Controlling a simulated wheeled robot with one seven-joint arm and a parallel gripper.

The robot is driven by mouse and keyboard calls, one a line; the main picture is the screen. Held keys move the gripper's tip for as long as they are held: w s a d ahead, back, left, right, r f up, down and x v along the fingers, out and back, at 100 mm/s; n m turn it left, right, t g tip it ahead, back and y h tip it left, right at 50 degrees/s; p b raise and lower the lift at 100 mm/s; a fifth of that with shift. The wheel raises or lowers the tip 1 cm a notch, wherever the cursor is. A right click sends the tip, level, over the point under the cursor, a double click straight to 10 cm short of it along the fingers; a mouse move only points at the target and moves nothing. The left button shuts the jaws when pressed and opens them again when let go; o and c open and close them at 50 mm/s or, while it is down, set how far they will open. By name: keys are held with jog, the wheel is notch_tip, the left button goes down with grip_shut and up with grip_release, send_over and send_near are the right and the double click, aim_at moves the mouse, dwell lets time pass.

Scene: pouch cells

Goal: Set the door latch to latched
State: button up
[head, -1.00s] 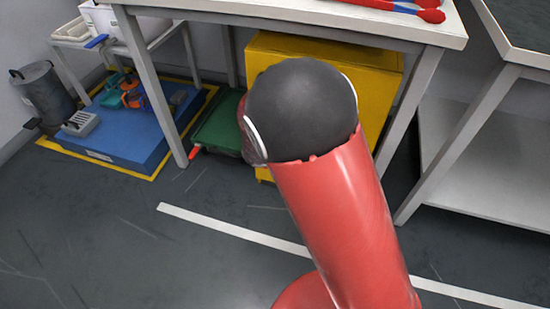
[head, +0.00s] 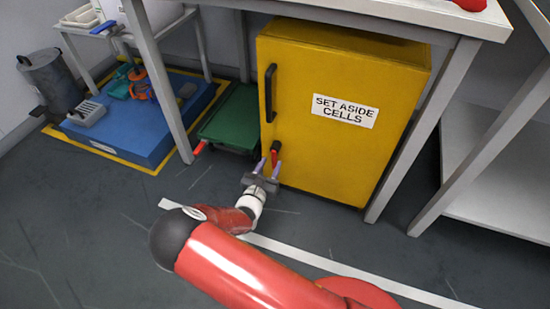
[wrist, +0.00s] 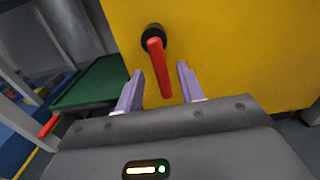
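The door latch (head: 275,155) is a red lever on a black round hub, low on the left side of the yellow cabinet door (head: 335,75). In the wrist view the red lever (wrist: 157,70) hangs down from its hub, leaning slightly right. My gripper (head: 268,164) is open at the latch. In the wrist view my gripper (wrist: 160,80) has its two pale purple fingers apart, one on each side of the lever's lower end, with a gap visible on both sides. Whether the fingertips reach the lever's depth is hard to tell.
A black door handle (head: 270,93) stands above the latch. A green trolley (head: 234,120) with a red-tipped part is just left of the cabinet. The table's legs (head: 420,130) flank the cabinet, its top overhead. The floor in front is clear.

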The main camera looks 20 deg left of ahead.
aim_at(273, 160)
jog(key=shift+w+d, duration=0.15)
jog(key=shift+w, duration=1.85)
grip_shut()
